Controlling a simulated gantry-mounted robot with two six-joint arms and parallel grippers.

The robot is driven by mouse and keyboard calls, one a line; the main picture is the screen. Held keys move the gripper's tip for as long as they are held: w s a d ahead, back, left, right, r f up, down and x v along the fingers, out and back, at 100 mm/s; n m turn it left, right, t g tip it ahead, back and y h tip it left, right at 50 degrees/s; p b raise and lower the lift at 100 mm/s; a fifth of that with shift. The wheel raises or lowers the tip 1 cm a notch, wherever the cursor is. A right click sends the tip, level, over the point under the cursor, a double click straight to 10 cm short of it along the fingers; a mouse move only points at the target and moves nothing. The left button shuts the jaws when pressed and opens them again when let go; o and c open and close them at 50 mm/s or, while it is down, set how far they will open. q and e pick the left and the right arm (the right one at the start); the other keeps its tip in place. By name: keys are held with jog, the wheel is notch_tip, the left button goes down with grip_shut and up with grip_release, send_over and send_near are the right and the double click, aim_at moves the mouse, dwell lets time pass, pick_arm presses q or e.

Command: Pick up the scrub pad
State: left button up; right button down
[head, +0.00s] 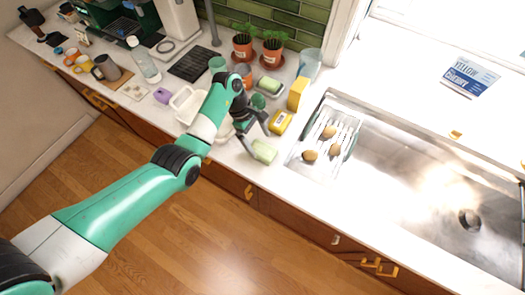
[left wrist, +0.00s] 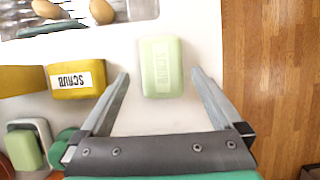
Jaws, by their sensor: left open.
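A pale green block marked SCRUB (left wrist: 161,68) lies flat on the white counter, near its front edge; it also shows in the head view (head: 264,152). My left gripper (head: 260,144) is open and points down at this block. In the left wrist view, the fingers of my left gripper (left wrist: 160,76) show on either side of the block, with a gap on both sides. I cannot tell how high the fingertips are above the counter. A yellow block with a white SCRUB label (left wrist: 77,79) lies beside the left finger; the head view shows it too (head: 281,122). My right gripper is not in view.
A steel sink (head: 410,180) with a rack (head: 312,169) holding several brown, egg-like items is to the right. A taller yellow box (head: 298,92), a green block in a dish (head: 269,86) and potted plants (head: 273,45) stand behind. A white caddy (head: 187,104) is to the left.

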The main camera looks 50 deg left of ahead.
aim_at(262, 149)
pick_arm(q)
jog(key=shift+b+x, duration=0.55)
jog(key=shift+x, duration=1.8)
jog(key=shift+s+f, duration=0.15)
jog(key=shift+f, duration=0.05)
jog(key=c, duration=1.4)
notch_tip(262, 149, up, 4)
jog(key=shift+d+r+p, duration=0.1)
jog(key=shift+r+p, duration=0.05)
jog(key=shift+p, duration=0.75)
jog(key=s+d+r+p, duration=0.6)
jog(key=s+p, duration=0.1)
jog(key=s+d+r+p, duration=0.2)
jog(key=s+r+p, duration=0.1)
jog(key=p, duration=0.1)
jog(key=shift+s+d, duration=0.4)
